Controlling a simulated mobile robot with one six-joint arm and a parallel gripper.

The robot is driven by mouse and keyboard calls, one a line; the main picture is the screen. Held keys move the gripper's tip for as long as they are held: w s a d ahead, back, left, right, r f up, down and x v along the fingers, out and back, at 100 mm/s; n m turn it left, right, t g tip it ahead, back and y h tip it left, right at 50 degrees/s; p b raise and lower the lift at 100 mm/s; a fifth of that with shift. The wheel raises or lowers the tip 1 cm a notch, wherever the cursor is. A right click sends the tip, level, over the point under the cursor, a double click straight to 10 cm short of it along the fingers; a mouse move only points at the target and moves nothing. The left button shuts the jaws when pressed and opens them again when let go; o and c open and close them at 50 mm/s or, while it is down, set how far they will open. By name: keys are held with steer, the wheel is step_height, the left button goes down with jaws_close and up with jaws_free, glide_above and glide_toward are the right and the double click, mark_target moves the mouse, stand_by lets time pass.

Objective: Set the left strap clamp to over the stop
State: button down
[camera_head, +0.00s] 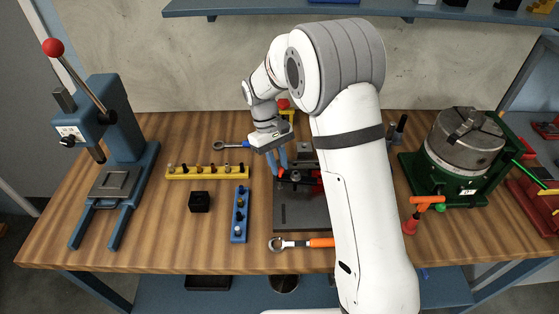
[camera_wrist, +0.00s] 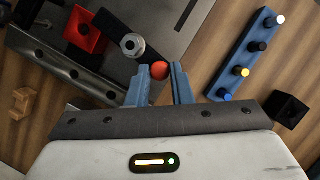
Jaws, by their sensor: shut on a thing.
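In the wrist view, a strap clamp shows as a black strap (camera_wrist: 112,27) with a silver nut (camera_wrist: 132,45) and a small orange-red knob (camera_wrist: 160,70) at its near end. A red block (camera_wrist: 84,30) is beside the strap. My gripper (camera_wrist: 160,76) has its blue fingers on both sides of the knob, shut on it. In the head view, my gripper (camera_head: 279,173) reaches down to the clamp on the grey fixture plate (camera_head: 287,216). My arm hides the right part of the plate, and the stop cannot be made out clearly.
A blue rack of pegs (camera_head: 239,214), a black block (camera_head: 200,202) and a yellow rack (camera_head: 208,172) stand left of the plate. An orange-handled wrench (camera_head: 300,243) lies in front. A press (camera_head: 121,150) stands at left, a green-based chuck (camera_head: 465,140) at right.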

steer(key=shift+s+a+n+t+h, duration=0.1)
steer(key=shift+s+n+t+h, duration=0.3)
steer(key=shift+n, duration=0.6)
steer(key=shift+s, duration=0.1)
steer(key=c, duration=1.3)
jaws_free()
steer(key=b+v, duration=0.1)
steer(key=v, duration=0.6)
steer(key=shift+r, duration=0.35)
